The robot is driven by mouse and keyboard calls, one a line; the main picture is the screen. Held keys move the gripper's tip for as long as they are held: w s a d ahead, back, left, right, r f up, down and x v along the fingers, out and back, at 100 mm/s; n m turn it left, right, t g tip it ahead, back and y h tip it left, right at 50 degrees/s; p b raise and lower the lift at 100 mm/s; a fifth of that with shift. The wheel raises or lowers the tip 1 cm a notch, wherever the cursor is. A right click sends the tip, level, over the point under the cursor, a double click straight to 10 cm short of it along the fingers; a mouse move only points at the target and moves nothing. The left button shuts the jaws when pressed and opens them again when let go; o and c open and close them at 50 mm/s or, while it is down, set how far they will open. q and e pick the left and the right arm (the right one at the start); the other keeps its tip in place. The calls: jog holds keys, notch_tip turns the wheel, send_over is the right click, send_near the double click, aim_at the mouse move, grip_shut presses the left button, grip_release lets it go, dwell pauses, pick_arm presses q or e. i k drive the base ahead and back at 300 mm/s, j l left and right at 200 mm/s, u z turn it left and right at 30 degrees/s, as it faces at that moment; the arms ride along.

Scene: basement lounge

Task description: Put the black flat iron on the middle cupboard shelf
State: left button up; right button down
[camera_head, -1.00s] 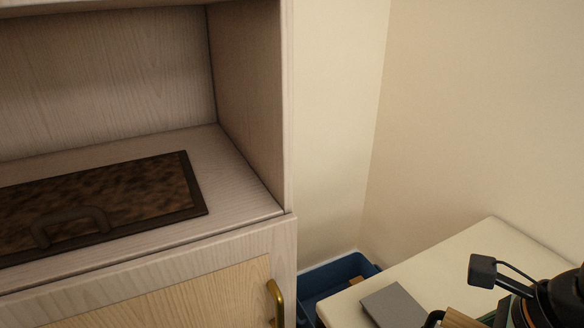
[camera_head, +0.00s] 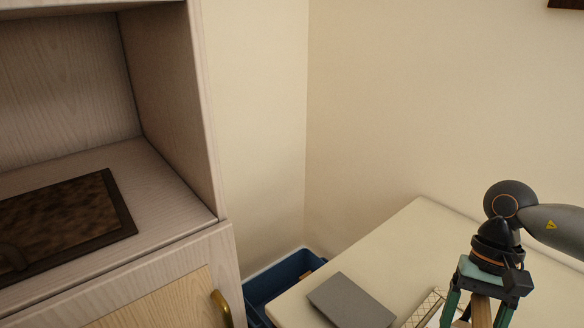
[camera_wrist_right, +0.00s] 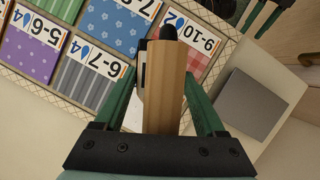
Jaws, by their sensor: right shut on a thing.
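My right gripper (camera_head: 478,312) points down over the pale table at the lower right. It is shut on a light wooden handle-like piece (camera_wrist_right: 164,90) with a dark end, seen between the green fingers in the right wrist view. The rest of the held thing is hidden, so I cannot tell its full shape; no separate black flat iron shows. The cupboard (camera_head: 222,262) stands at the left with one open shelf (camera_head: 160,190) in view. I cannot tell which shelf this is. Green fingers, apparently my left gripper (camera_wrist_right: 261,18), show apart at the wrist view's top right.
A brown panel with a dark rim (camera_head: 122,205) lies on the shelf. A brass handle (camera_head: 221,308) is on the door below. The pale table (camera_head: 405,235) carries a grey flat block (camera_head: 350,302) and patterned number cards (camera_wrist_right: 100,20). A blue bin (camera_head: 270,282) stands between cupboard and table.

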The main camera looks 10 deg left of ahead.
aim_at(161, 220)
jog(key=u, duration=0.65)
jog(key=k+l+u, duration=0.1)
jog(key=u, duration=0.15)
jog(key=k+l+u, duration=0.1)
jog(key=l+u, duration=0.2)
